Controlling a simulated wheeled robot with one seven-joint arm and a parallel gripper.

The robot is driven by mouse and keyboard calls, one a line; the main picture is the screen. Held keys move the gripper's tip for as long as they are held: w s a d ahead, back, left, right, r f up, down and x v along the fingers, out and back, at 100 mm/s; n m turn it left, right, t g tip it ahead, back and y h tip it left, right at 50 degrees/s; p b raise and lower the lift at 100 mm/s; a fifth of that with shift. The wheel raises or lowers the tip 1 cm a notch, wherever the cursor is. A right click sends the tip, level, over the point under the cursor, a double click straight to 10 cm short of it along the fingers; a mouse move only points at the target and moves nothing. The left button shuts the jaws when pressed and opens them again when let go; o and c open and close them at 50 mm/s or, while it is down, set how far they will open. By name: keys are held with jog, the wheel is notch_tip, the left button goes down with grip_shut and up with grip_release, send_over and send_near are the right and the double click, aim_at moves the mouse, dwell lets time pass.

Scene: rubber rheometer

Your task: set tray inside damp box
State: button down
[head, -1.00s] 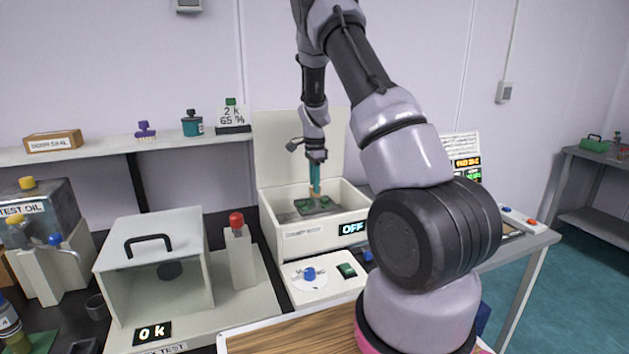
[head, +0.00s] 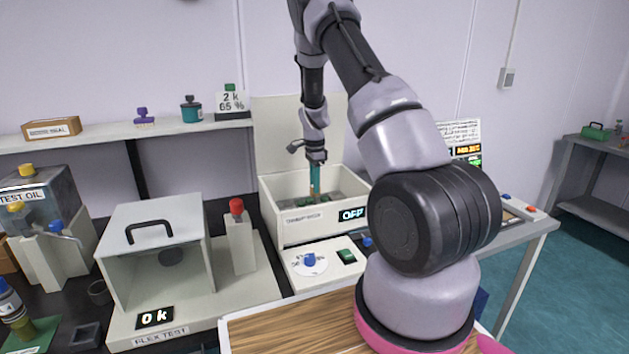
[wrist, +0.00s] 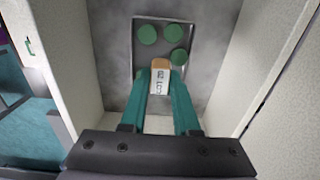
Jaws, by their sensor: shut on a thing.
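The damp box (head: 281,228) is a white open-topped box with its lid raised at the back and a display reading OFF. My gripper (head: 315,190) reaches down inside it from above. In the wrist view my gripper (wrist: 161,88) has its teal fingers shut on the tan, labelled handle of the tray (wrist: 135,62). The tray is grey and carries several green discs (wrist: 147,35). It lies over the grey box floor (wrist: 208,50), between the side walls. I cannot tell whether it touches the floor. In the head view the front wall hides most of the tray.
A control panel with a blue knob (head: 309,259) and green switch stands in front of the box. A flex test chamber (head: 150,250) and a red-topped post (head: 238,235) stand to the left. The raised lid (head: 290,130) is behind my gripper.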

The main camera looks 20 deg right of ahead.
jog(key=shift+f, duration=1)
jog(key=c, duration=0.6)
grip_release()
jog(key=shift+r, duration=3)
